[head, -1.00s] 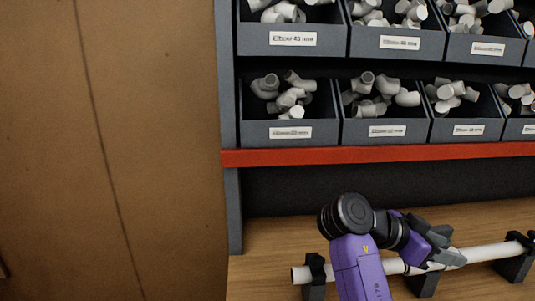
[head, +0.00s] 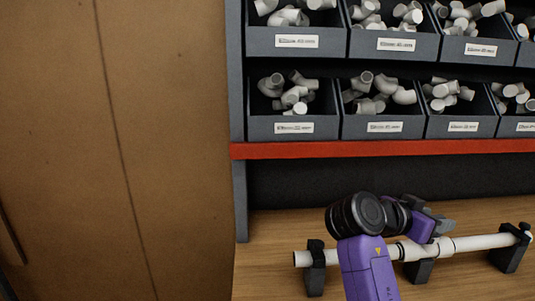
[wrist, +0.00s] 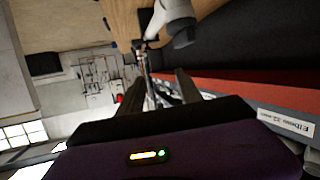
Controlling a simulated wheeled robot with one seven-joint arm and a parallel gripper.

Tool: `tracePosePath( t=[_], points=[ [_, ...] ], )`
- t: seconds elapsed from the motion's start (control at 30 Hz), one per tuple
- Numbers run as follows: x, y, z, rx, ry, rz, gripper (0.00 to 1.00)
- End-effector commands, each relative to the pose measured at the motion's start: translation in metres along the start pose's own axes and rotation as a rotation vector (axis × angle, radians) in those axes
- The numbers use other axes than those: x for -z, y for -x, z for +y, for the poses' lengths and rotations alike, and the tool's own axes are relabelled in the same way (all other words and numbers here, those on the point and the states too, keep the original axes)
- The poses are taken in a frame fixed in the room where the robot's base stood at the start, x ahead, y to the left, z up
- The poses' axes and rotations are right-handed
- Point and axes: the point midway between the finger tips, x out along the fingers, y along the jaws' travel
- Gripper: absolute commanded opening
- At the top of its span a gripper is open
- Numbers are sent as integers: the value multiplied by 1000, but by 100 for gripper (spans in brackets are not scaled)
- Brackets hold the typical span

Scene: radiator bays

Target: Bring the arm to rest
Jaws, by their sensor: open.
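My purple arm reaches over the wooden bench, and my gripper (head: 446,225) is behind and just above the white pipe (head: 472,243) in the head view. In the wrist view, the two dark fingers of my gripper (wrist: 158,88) stand apart with nothing between them. The pipe lies level in black holders, with a thicker white fitting (head: 413,250) near its middle. Part of a white pipe piece (wrist: 174,20) shows beyond the fingers in the wrist view. My forearm hides part of the pipe.
Grey bins (head: 382,122) of white fittings stand in two rows above a red shelf edge (head: 400,149). The black holders (head: 315,270) stand on the bench (head: 270,225). A brown panel (head: 120,130) fills the left. The red edge (wrist: 245,82) runs close beside the fingers.

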Motion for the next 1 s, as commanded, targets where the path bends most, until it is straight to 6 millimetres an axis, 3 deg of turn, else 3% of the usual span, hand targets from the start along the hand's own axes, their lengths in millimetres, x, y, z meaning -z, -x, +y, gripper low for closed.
tracePosePath(
  t=[0.17, 0.27, 0.4, 0.5, 0.77, 1.0],
  points=[
    [-6, 3, -28, 182, 84, 63, 42],
    [-23, 8, -44, 309, 147, 109, 42],
    [-61, 25, -58, 509, 235, 182, 42],
    [-94, 42, -58, 645, 282, 232, 42],
    [-171, 95, -21, 923, 330, 334, 42],
    [-219, 144, 46, 1091, 306, 391, 42]
  ],
)
